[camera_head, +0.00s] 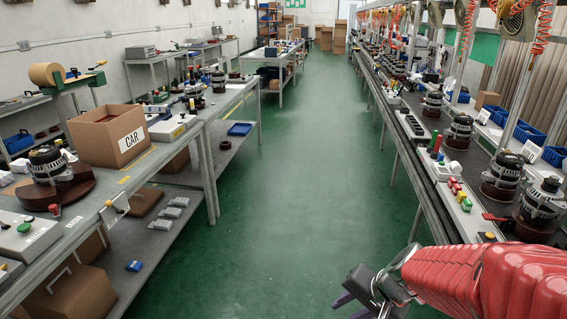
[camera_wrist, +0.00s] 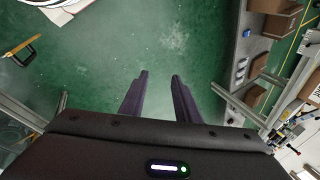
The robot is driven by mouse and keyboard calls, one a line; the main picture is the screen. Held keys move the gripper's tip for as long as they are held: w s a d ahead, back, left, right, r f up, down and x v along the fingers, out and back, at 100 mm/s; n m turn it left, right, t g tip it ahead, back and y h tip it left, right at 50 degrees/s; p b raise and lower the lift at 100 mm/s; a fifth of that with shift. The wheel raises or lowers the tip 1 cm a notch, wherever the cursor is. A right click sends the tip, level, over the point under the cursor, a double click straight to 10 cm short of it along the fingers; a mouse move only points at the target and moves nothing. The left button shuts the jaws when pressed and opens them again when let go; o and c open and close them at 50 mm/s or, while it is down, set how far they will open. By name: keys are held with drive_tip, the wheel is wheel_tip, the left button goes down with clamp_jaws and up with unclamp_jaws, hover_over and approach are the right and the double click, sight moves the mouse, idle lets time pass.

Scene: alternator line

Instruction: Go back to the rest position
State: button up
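My gripper (camera_head: 352,290) is at the lower right of the head view, at the end of my red-sleeved arm, over the green floor (camera_head: 290,200). In the wrist view, the two dark purple fingers of my gripper (camera_wrist: 160,78) stand apart with bare floor between them. It is open and empty, and touches nothing that I can see.
A left workbench (camera_head: 95,215) holds a box marked CAR (camera_head: 95,140), an alternator (camera_head: 47,165) and control boxes. The conveyor line (camera_head: 425,185) on the right carries several alternators. The green aisle between them is clear. Cartons (camera_head: 333,38) stand at the far end.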

drive_tip(key=s+r+n+t+h, duration=0.1)
drive_tip(key=s+r+n+h, duration=0.2)
drive_tip(key=s+r+n, duration=0.4)
drive_tip(key=s+r, duration=0.5)
drive_tip(key=r, duration=0.3)
drive_tip(key=shift+d+t, duration=0.3)
drive_tip(key=shift+d, duration=0.05)
drive_tip(key=shift+a, duration=0.1)
